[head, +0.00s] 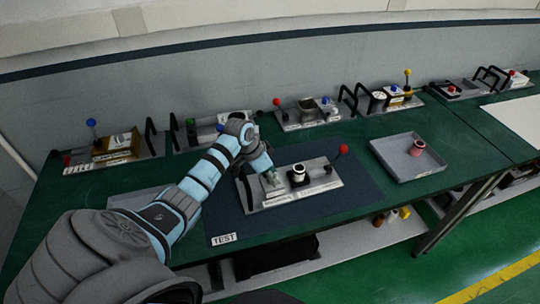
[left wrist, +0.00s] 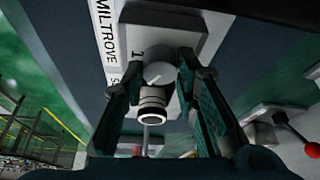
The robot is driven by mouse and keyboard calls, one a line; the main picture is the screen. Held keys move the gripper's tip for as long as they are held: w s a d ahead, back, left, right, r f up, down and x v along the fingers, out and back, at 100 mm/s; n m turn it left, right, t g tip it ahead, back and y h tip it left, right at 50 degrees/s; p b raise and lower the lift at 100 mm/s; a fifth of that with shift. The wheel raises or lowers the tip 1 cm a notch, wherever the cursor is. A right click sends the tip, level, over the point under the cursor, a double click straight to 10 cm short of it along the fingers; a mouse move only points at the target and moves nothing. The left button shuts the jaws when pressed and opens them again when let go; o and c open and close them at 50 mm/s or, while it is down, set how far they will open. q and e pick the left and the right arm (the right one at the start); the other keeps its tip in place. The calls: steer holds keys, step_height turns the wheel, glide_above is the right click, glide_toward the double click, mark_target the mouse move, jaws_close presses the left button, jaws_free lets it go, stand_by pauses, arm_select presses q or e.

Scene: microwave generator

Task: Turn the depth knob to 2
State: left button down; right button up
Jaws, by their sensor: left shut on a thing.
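The grey device panel (head: 320,187) lies on the dark blue mat (head: 350,205), with a white round part in a black ring near its middle and a red-balled lever at its right. My left gripper (head: 270,180) is over the panel's left end. In the left wrist view its fingers (left wrist: 158,78) are shut on the round grey knob (left wrist: 158,72), one on each side. A white pointer line shows on the knob face, and a "1" is printed on the plate (left wrist: 175,42) beside it. The other scale marks are hidden or cut off. My right gripper is in no view.
A grey tray (head: 408,165) with a pink cup (head: 417,148) is on the green table at right. Several other panels with levers and handles line the back wall. A TEST label (head: 224,239) lies at the mat's front left.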

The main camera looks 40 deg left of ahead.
arm_select(q)
steer(key=shift+f, duration=0.1)
stand_by(0.3)
steer(key=c, duration=1.2)
jaws_free()
steer(key=shift+c, duration=0.2)
steer(key=v, duration=1.2)
steer(key=shift+w, duration=0.1)
